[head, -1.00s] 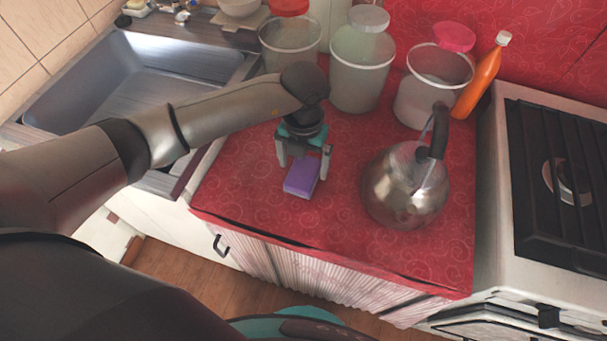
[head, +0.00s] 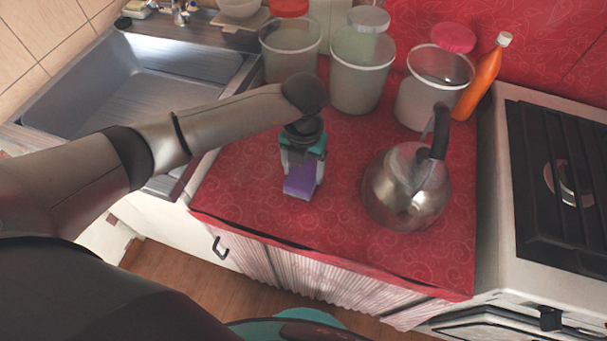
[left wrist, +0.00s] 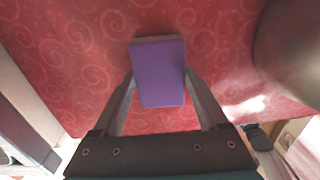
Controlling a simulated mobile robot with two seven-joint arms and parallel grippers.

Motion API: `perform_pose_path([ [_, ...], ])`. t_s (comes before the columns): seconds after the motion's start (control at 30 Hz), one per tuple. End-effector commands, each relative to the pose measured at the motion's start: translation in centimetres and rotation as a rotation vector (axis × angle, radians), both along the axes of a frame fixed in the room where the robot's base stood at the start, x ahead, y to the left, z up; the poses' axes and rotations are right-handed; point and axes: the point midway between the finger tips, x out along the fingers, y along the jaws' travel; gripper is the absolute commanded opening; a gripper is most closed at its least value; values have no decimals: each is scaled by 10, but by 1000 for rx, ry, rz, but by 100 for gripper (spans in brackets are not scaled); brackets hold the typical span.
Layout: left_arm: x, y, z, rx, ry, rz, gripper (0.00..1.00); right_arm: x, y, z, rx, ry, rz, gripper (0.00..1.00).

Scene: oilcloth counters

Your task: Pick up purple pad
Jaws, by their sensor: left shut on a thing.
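The purple pad (head: 299,182) is a small block with a pale underside, at the red counter between the sink and the kettle. In the left wrist view the purple pad (left wrist: 159,72) sits between the two fingers. My left gripper (head: 301,180) is shut on it from above, with one finger on each side; the fingertips also show in the left wrist view (left wrist: 158,82). I cannot tell whether the pad still touches the counter. My right gripper is not in view.
A steel kettle (head: 405,190) stands right of the pad. Several tubs, including a middle one (head: 360,82), and an orange bottle (head: 482,80) stand behind. The sink (head: 140,85) is at left, the stove (head: 560,180) at right. The counter's front is clear.

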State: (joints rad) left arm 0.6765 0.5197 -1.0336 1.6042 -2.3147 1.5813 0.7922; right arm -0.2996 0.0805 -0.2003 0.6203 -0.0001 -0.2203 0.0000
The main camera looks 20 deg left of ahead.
Motion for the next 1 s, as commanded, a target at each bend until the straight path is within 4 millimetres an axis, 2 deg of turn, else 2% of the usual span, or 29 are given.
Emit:
perform_pose_path([
  [0.1, 0, 0, 0, 0, 0, 0, 24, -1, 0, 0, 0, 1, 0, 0],
  [0.37, 0, 0, 2, 0, -1, 0, 24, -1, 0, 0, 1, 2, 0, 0],
  [0.57, 1, 0, 19, -1, -3, -1, 24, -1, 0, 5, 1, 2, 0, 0],
  [0.77, 2, 0, 64, -1, -6, -2, 24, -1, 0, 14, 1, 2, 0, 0],
  [1.0, 2, 0, 135, -2, -7, -2, 24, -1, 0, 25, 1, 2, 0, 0],
])
